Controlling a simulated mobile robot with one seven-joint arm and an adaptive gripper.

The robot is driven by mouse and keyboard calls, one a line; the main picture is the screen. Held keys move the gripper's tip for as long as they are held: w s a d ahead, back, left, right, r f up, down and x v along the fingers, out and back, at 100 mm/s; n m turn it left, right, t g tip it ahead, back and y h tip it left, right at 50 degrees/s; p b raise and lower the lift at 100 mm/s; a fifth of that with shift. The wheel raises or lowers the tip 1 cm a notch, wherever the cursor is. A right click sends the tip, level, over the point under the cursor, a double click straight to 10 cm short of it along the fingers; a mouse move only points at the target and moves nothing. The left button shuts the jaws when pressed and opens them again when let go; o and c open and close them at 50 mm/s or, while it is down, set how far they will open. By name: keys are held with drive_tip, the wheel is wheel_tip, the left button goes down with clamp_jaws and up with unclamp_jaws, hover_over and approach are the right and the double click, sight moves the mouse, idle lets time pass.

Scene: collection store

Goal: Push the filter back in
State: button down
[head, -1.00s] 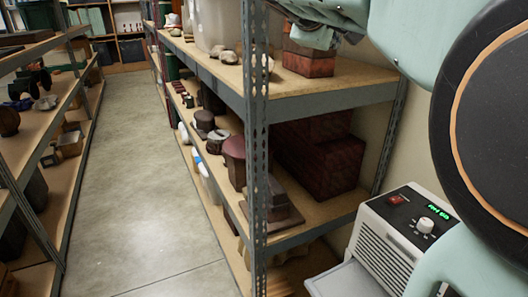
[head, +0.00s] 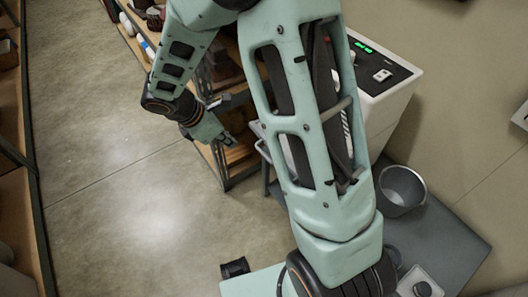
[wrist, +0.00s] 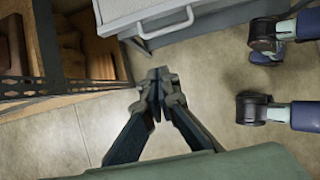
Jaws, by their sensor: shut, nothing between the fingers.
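The white machine (head: 396,88) with a green display stands at the upper right of the head view, partly hidden behind my arm. In the wrist view, a pale grey drawer-like part with a white bar handle (wrist: 163,32) shows at the top; it looks like the filter, jutting from the machine. How far it sticks out cannot be told. My gripper (wrist: 157,77) is shut and empty, its tips below the handle in the picture and apart from it. In the head view my gripper (head: 231,146) hangs left of the machine, near the shelf end.
A wooden shelf with a metal post (wrist: 48,40) stands close on the left in the wrist view. A grey bucket (head: 402,190) sits right of my arm in the head view. The concrete floor (head: 130,190) on the left is clear.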

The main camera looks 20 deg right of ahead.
drive_tip(key=d+f+b, duration=0.1)
drive_tip(key=d+f, duration=0.6)
drive_tip(key=f, duration=0.3)
drive_tip(key=shift+d+n+g+b, duration=0.25)
drive_tip(key=shift+n+g+b, duration=0.05)
drive_tip(key=shift+w+d, duration=0.1)
drive_tip(key=w+d+p, duration=0.1)
drive_tip(key=w+d, duration=0.1)
drive_tip(key=d, duration=0.4)
drive_tip(key=w+d+p, duration=0.1)
drive_tip(key=w+d, duration=0.1)
drive_tip(key=d, duration=0.4)
drive_tip(key=w+d+p, duration=0.1)
drive_tip(key=w+d, duration=0.1)
drive_tip(key=d, duration=0.4)
drive_tip(key=shift+d, duration=0.3)
drive_tip(key=shift+r, duration=0.1)
